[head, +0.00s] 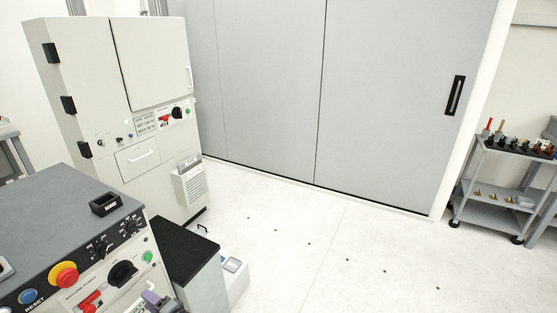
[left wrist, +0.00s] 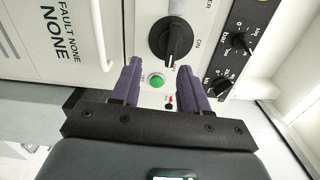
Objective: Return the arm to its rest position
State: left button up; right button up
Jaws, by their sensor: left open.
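My left gripper (head: 155,300) shows only in part at the bottom edge of the head view, low in front of the grey control console (head: 75,215). In the left wrist view its two purple fingers (left wrist: 159,72) stand apart with nothing between them. They point at the console's front panel. A green button (left wrist: 156,81) shows between the fingers, and a black rotary knob (left wrist: 170,40) is just beyond them. The gap between fingertips and panel is hard to judge. My right gripper is in neither view.
The console carries a red and yellow emergency stop (head: 63,275) and a red switch (head: 90,300). A black-topped block (head: 185,247) stands right beside it. A tall white cabinet (head: 150,60) is behind. A tool cart (head: 495,185) stands far right. The floor between is open.

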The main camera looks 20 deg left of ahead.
pick_arm(q)
jog(key=s+f+m+t+h, duration=0.3)
jog(key=s+f, duration=0.9)
jog(key=s, duration=0.4)
jog(key=s+d+r+t+h, duration=0.1)
jog(key=d+r+h, duration=0.1)
jog(key=d+h, duration=0.6)
jog(key=d+r+t+h, duration=0.1)
jog(key=d+r+h, duration=0.15)
jog(key=d, duration=0.95)
jog(key=s+d+r+n+g+h, duration=0.45)
jog(key=s+d+r, duration=0.35)
jog(key=d+r, duration=0.3)
notch_tip(320, 180, up, 36)
jog(key=p, duration=3.6)
jog(key=shift+d+f+m+p, duration=0.25)
jog(key=shift+d+m+p, duration=0.1)
jog(key=shift+d+p, duration=0.05)
jog(key=shift+s, duration=0.1)
jog(key=shift+c, duration=0.4)
